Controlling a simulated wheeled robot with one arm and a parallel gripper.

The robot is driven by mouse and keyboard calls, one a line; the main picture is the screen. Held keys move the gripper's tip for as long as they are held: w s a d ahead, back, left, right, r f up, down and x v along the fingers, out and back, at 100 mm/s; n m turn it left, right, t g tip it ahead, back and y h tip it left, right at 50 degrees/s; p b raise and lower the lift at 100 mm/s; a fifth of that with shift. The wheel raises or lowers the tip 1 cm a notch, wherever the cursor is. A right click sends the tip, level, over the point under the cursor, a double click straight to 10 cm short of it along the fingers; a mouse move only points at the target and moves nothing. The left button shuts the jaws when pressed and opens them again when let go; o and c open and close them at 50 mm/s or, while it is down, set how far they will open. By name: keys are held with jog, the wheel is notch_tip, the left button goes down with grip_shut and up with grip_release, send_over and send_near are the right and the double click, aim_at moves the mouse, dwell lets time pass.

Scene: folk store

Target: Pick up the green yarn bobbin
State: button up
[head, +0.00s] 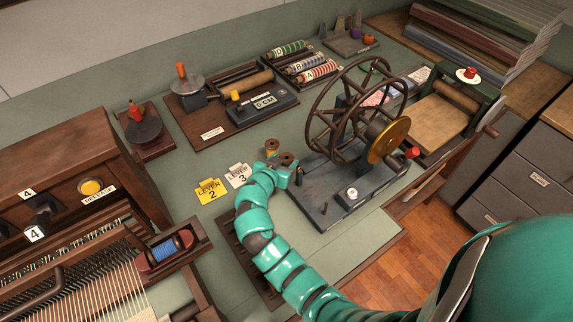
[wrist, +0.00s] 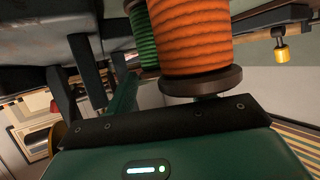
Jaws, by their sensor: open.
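The green yarn bobbin (wrist: 143,38) shows in the wrist view at the top, partly hidden behind an orange yarn bobbin (wrist: 190,38). The orange one is close to the camera, with a dark round flange at its lower end. My gripper (wrist: 165,120) fills the bottom of the wrist view with its dark green body and black edge, just below the orange bobbin. In the head view my teal arm reaches to two small spools (head: 279,155) beside the wheel machine. Green yarn cannot be made out there. My gripper is open and holds nothing that I can see.
The wheel machine (head: 345,185) stands right of my arm's end. A loom with a blue bobbin (head: 170,246) is at the left. Racked rolls (head: 300,62) lie behind.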

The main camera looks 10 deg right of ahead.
jog(key=c, duration=0.7)
jog(key=shift+c, duration=0.2)
